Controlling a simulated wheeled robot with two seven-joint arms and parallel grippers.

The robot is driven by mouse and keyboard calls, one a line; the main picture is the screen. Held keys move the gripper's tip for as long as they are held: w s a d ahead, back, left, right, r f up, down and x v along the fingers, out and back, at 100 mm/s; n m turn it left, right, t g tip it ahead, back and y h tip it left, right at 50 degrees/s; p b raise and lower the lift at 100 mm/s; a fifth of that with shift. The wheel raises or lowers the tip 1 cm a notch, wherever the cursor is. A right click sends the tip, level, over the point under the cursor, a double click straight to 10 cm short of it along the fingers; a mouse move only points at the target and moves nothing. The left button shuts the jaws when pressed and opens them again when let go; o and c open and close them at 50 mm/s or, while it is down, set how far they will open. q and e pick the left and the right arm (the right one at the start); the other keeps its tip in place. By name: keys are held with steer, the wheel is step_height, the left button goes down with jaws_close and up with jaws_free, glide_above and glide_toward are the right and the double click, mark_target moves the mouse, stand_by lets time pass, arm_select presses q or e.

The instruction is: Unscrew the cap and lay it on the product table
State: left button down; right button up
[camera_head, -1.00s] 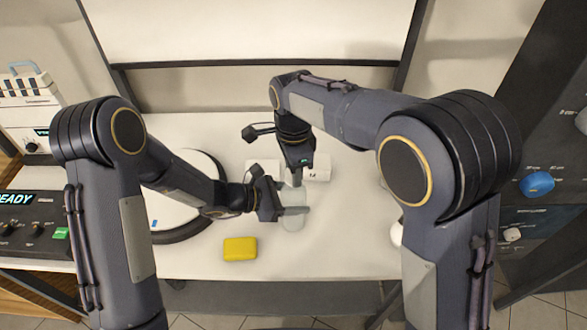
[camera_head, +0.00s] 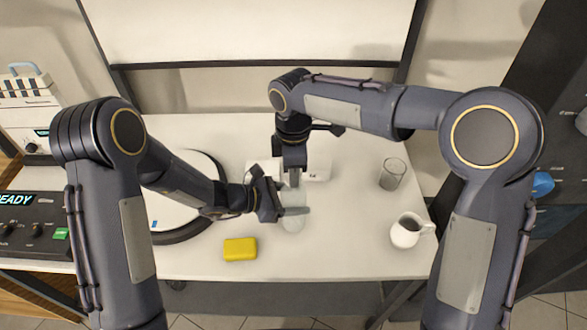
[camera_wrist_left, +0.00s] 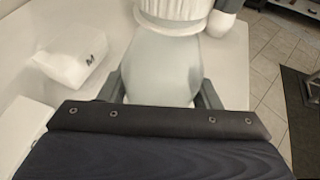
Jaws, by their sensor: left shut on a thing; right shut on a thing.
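A pale, translucent bottle (camera_head: 293,222) stands on the white table (camera_head: 335,258). My left gripper (camera_head: 291,199) is shut around its body from the left. In the left wrist view the bottle body (camera_wrist_left: 165,70) sits between my left fingers, with a white ribbed cap (camera_wrist_left: 175,14) at its top. My right gripper (camera_head: 294,177) points down over the bottle's top and is shut on the cap, which it hides in the head view. I cannot tell how far the cap is turned.
A yellow block (camera_head: 240,249) lies in front of the left gripper. White boxes (camera_head: 318,168) stand close behind the bottle. Table between bottle and mug is clear.

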steer(key=n, duration=0.8)
steer(key=shift+r, duration=0.2)
steer(key=shift+r, duration=0.95)
steer(key=shift+r, duration=2)
arm_select(q)
steer(key=shift+c, duration=1.9)
jaws_free()
